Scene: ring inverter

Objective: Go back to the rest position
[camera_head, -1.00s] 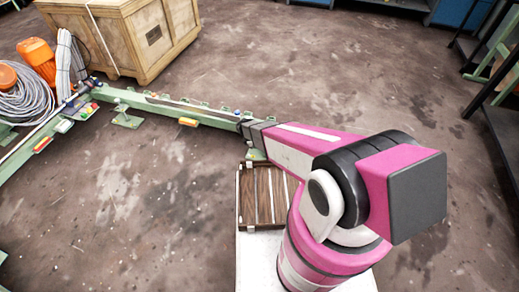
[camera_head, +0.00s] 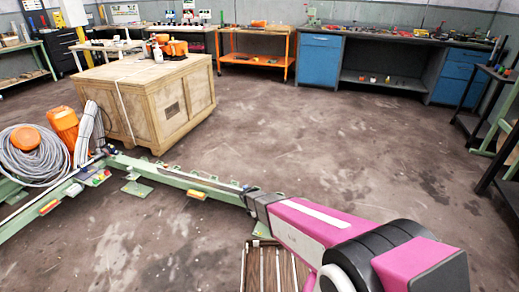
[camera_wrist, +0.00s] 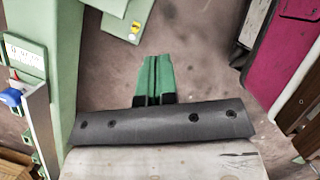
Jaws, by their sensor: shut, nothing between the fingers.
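My gripper (camera_wrist: 155,78) shows in the wrist view as two green fingers lying side by side, closed, with nothing visible between them. The bare floor lies beyond the tips. In the head view my pink and white arm reaches toward the middle of the picture, and its dark grey wrist end is beside the green rail frame (camera_head: 205,183). The fingers themselves are hidden there. The green frame also shows at the left of the wrist view (camera_wrist: 65,75), close beside my gripper.
A wooden crate (camera_head: 150,105) stands behind the frame. A coiled grey cable (camera_head: 35,160) and an orange item (camera_head: 63,124) sit at left. A slatted wooden tray (camera_head: 262,272) is below my arm. Workbenches and blue cabinets (camera_head: 319,58) line the back. The central floor is clear.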

